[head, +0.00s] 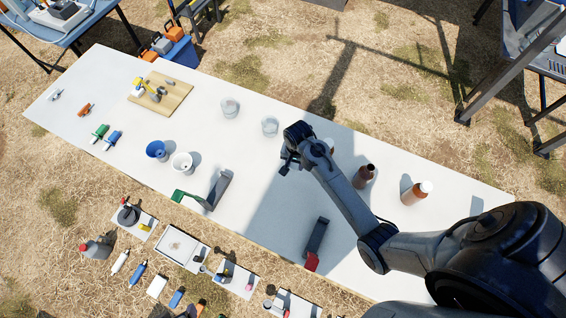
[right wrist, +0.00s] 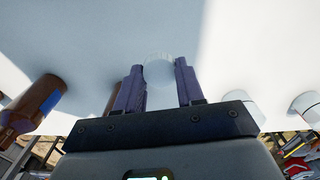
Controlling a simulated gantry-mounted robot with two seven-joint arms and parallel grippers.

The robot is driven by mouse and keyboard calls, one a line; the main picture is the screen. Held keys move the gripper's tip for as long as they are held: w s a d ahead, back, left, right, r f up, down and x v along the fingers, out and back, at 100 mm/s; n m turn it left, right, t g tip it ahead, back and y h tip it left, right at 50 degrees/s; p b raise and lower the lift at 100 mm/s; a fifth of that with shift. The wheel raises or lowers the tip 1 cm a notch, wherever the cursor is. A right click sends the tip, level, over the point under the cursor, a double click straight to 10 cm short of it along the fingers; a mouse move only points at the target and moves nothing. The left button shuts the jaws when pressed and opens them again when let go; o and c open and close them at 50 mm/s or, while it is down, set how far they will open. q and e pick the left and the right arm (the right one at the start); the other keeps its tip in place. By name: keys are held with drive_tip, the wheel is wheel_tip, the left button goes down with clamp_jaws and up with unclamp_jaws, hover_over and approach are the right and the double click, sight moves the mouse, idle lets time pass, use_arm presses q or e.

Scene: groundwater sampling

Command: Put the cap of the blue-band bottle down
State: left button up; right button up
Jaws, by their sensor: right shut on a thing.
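My right gripper (head: 289,162) is above the white table, and its fingers show in the right wrist view (right wrist: 160,85). It is shut on a round whitish cap (right wrist: 159,69), held between the fingertips with pale tabletop beyond. The cap cannot be made out in the head view. A brown bottle with a blue band (right wrist: 22,122) stands at the left of the right wrist view. In the head view, a brown bottle without a white cap (head: 364,176) stands right of my right forearm; its band is not readable there. My left gripper is not in view.
A white-capped brown bottle (head: 413,194) stands farther right on the white table (head: 110,75). Two clear cups (head: 229,107) (head: 269,126), a blue cup (head: 156,149) and a white cup (head: 181,162) stand left of the gripper. A red-ended dark holder (head: 316,240) lies near the front edge.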

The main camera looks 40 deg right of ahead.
drive_tip(key=b, duration=0.1)
hover_over(281, 164)
drive_tip(key=s, duration=0.1)
drive_tip(key=f, duration=0.2)
drive_tip(key=a+f, duration=0.1)
drive_tip(key=shift+s+f, duration=0.15)
drive_tip(key=shift+f, duration=0.2)
wheel_tip(281, 164, down, 4)
drive_tip(key=shift+r+b, duration=0.25)
drive_tip(key=shift+b, duration=0.2)
drive_tip(key=shift+f, duration=0.2)
drive_tip(key=shift+f, duration=0.2)
drive_tip(key=shift+f, duration=0.25)
drive_tip(key=o, duration=1.1)
drive_tip(key=shift+c, duration=0.2)
